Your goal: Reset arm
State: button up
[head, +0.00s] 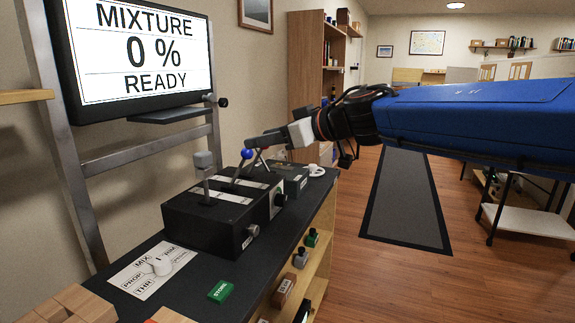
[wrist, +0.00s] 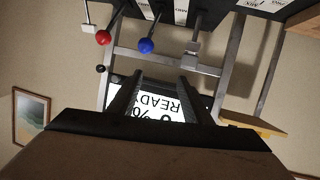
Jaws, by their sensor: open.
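My blue arm (head: 470,115) reaches in from the right in the head view. My gripper (head: 258,141) is open and empty, above the far part of the lever box. Its two dark fingers stand apart in the wrist view (wrist: 160,98), with only the screen behind the gap. The black lever box (head: 215,222) has a grey square-topped lever (head: 203,160) and a blue-ball lever (head: 246,153). The wrist view shows a red-ball lever (wrist: 103,38) too; in the head view its ball is not clear. The screen (head: 140,50) reads MIXTURE 0 % READY.
A dial card (head: 135,280) and a green STORE block (head: 220,291) lie on the dark bench top. Wooden blocks (head: 75,305) stand at the near left. A metal frame (head: 140,155) carries the screen. The floor with a dark mat (head: 405,205) is open to the right.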

jog(key=w+d+r+m+t+h, duration=0.1)
jog(key=w+d+m+t+h, duration=0.2)
jog(key=d, duration=0.6)
jog(key=d+r+m+t+h, duration=0.1)
jog(key=d+m+t+h, duration=0.2)
jog(key=d, duration=0.6)
jog(key=s+d+f+m+t+h, duration=0.1)
jog(key=s+d+f+m+h, duration=0.1)
jog(key=d+f+h, duration=0.3)
jog(key=s+d+f+m, duration=0.2)
jog(key=d, duration=0.6)
jog(key=s+d+f+m+g+h, duration=0.2)
jog(key=s+d+f, duration=0.2)
jog(key=s+f, duration=0.25)
jog(key=s+d+f+m+g+h, duration=0.1)
jog(key=s+d+f+g, duration=0.2)
jog(key=s+d+f, duration=0.3)
jog(key=s+a+f+g+y, duration=0.1)
jog(key=s+a+f+g, duration=0.1)
jog(key=s+f, duration=0.4)
jog(key=s+a+f+g, duration=0.1)
jog(key=s+f+g, duration=0.1)
jog(key=s+f, duration=0.5)
jog(key=shift+a+f+g+y, duration=0.3)
jog(key=shift+a+g+y, duration=0.1)
